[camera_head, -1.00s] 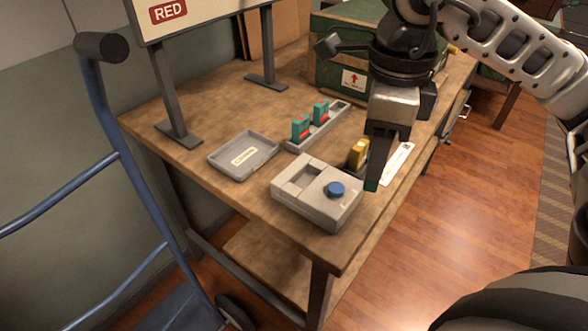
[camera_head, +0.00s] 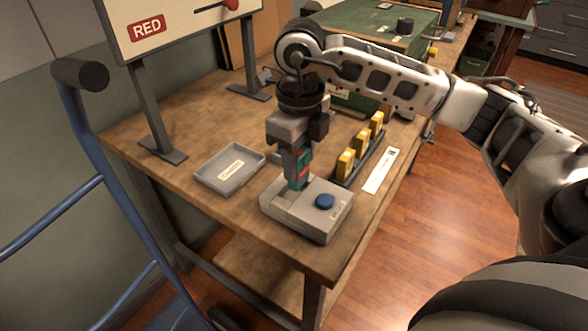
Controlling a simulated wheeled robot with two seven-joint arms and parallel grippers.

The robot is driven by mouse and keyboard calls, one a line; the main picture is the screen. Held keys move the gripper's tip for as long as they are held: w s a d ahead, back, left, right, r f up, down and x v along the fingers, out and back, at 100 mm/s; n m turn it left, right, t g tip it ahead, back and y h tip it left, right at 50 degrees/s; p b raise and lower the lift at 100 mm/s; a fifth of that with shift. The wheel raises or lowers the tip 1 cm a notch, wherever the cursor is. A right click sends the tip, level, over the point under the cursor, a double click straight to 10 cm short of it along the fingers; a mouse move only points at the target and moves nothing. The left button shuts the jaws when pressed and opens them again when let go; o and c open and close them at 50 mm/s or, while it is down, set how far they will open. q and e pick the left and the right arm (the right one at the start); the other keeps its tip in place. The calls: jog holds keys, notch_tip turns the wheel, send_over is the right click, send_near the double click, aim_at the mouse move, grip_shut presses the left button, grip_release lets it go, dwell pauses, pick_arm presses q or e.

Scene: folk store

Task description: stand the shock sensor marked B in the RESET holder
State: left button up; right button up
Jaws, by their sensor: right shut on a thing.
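My right gripper (camera_head: 297,172) points down and is shut on a teal shock sensor (camera_head: 304,162) with a red patch. I cannot read the letter on it. The sensor is upright, with its lower end at the slot area of the grey box with a blue button (camera_head: 318,222), which looks like the RESET holder. I cannot tell whether its end is inside the slot or just above it. The gripper hides most of the slot and the rack of teal sensors behind. My left gripper is not in view.
A shallow grey labelled tray (camera_head: 207,184) lies left of the box. Yellow sensors (camera_head: 361,143) stand in a dark rack to the right, beside a white label strip (camera_head: 381,171). A sign stand (camera_head: 152,110) and a green crate (camera_head: 375,42) are behind. A blue hand truck (camera_head: 90,120) stands at left.

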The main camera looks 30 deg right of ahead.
jog(key=f, duration=0.2)
jog(key=w+f, duration=0.1)
jog(key=shift+a+f+p, duration=0.15)
jog(key=shift+f+p, duration=0.15)
jog(key=shift+f, duration=0.4)
jog(key=shift+f, duration=0.15)
jog(key=o, duration=1)
notch_tip(320, 180, up, 12)
jog(key=shift+r, duration=0.2)
